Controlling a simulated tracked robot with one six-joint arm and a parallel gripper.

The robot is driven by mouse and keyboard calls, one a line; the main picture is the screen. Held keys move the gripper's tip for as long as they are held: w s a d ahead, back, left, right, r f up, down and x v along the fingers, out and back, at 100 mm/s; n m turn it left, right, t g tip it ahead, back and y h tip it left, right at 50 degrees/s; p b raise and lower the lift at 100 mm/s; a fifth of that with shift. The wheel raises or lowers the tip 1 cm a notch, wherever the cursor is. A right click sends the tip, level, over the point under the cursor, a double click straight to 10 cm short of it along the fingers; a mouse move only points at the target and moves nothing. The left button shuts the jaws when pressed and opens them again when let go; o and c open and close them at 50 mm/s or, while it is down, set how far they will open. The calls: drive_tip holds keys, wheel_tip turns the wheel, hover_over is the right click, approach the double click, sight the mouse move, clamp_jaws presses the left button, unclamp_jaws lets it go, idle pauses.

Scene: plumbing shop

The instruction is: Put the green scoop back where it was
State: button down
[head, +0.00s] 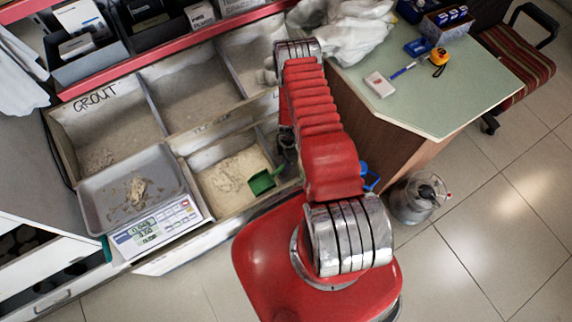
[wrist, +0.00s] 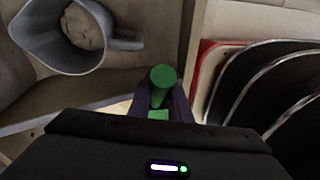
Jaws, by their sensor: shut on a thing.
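The green scoop (head: 262,182) is in the front bin of pale powder (head: 222,200), at the bin's right side in the head view. In the wrist view its round green handle end (wrist: 163,76) stands between the dark fingers of my gripper (wrist: 163,104), which is shut on it. In the head view my red arm hides most of the gripper. I cannot tell whether the scoop touches the powder.
A scale (head: 160,232) with powder in its tray (head: 88,202) stands left of the bin. A grey jug (wrist: 52,38) holding pale material is beside the gripper in the wrist view. Dark curved sheets (wrist: 262,85) are at right. A green-topped counter (head: 440,85) stands right of my arm.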

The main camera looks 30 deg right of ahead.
drive_tip(key=shift+f, duration=0.1)
drive_tip(key=c, duration=1.6)
unclamp_jaws()
drive_tip(key=shift+c, duration=0.2)
drive_tip(key=shift+r, duration=0.5)
drive_tip(key=v, duration=1.2)
